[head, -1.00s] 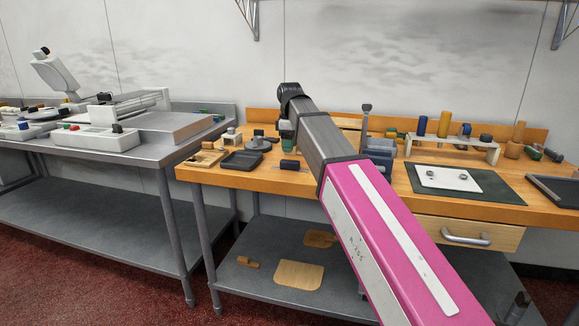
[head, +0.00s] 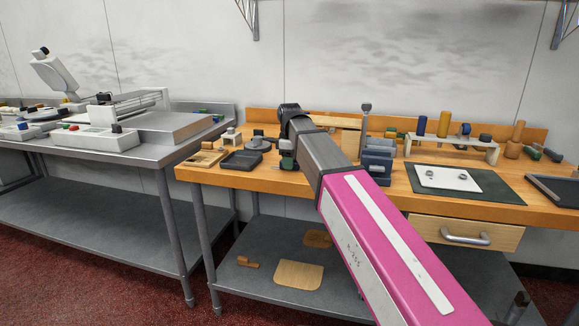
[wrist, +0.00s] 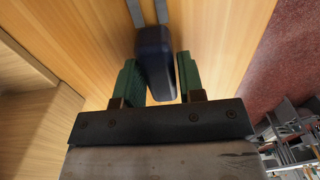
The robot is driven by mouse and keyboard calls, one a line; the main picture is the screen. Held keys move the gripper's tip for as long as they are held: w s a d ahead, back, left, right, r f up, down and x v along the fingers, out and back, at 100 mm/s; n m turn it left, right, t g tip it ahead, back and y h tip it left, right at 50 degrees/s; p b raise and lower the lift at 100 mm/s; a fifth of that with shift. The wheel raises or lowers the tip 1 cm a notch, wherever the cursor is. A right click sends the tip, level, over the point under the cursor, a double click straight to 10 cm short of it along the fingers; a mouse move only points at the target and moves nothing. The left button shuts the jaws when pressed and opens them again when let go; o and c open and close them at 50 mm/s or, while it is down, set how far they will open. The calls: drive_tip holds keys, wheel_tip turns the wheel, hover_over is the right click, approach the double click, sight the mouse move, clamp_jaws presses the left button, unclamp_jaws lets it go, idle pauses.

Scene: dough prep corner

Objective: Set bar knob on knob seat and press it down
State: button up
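The bar knob (wrist: 155,62) is a dark blue bar in the wrist view, lying on the wooden bench top. My gripper (wrist: 156,75) is around it, with one green finger on each side. A narrow gap shows on the right side, so the gripper looks open; contact on the left is unclear. In the head view my gripper (head: 287,163) is low at the bench's front left part, and the knob is hidden there. I cannot tell for certain which part is the knob seat.
A dark tray (head: 241,161) lies left of my gripper. A blue-grey device (head: 378,168) stands to the right, then a white plate (head: 447,178) on a dark mat. The steel table (head: 150,146) at left carries a white panel (head: 95,138) with coloured knobs.

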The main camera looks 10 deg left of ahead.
drive_tip(key=c, duration=0.5)
drive_tip(key=o, duration=0.4)
drive_tip(key=c, duration=0.3)
drive_tip(key=shift+c, duration=0.2)
drive_tip(key=shift+r, duration=1)
